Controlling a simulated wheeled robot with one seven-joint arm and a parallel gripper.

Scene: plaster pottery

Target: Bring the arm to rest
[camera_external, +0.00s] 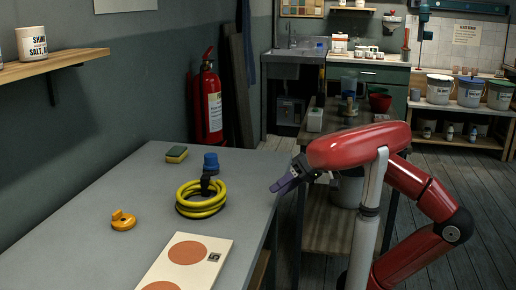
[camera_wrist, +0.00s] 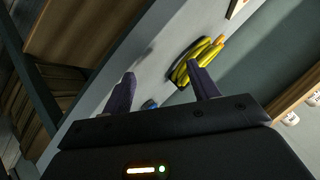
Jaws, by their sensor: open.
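My gripper (camera_external: 284,184) is at the right edge of the grey table (camera_external: 130,190), at the end of my red arm. In the wrist view its two purple fingers (camera_wrist: 162,88) stand wide apart with nothing between them. The gripper is open and empty. It seems to be above the table's level, apart from the things on it. The nearest thing in the external view is a coiled yellow hose (camera_external: 203,207), left of the gripper; it also shows in the wrist view (camera_wrist: 195,60) beyond the right finger.
On the table are a blue cap-like piece (camera_external: 211,162), a sponge (camera_external: 176,154), an orange piece (camera_external: 123,220) and a white board with brown discs (camera_external: 190,265). A fire extinguisher (camera_external: 209,105) hangs on the wall. A narrow bench (camera_external: 330,225) stands behind my arm.

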